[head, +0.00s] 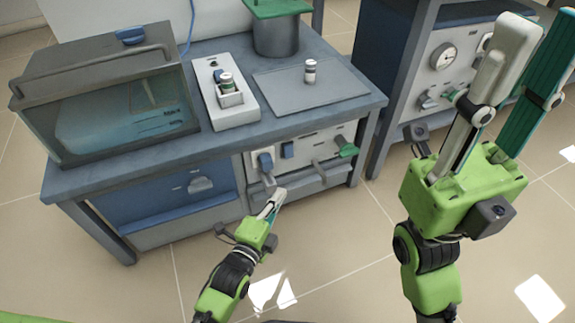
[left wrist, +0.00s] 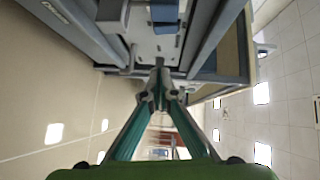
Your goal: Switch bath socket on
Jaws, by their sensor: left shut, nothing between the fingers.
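A grey front panel (head: 303,145) under the bench top carries a blue socket or switch part (head: 265,163), a second blue part (head: 287,150) and a green-tipped lever (head: 347,150). Which one belongs to the bath I cannot tell. My left gripper (head: 277,193) is shut and empty, just below and in front of the panel's left blue part. In the left wrist view its fingertips (left wrist: 158,66) meet below the light panel (left wrist: 150,45), which has a blue part (left wrist: 165,13) at the top. My right gripper (head: 546,22) is open and empty at the right, its two fingers apart.
A glass-sided water bath (head: 100,90) stands on the bench's left. A second bench with a gauge (head: 443,57) is at the right. The floor in front is clear.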

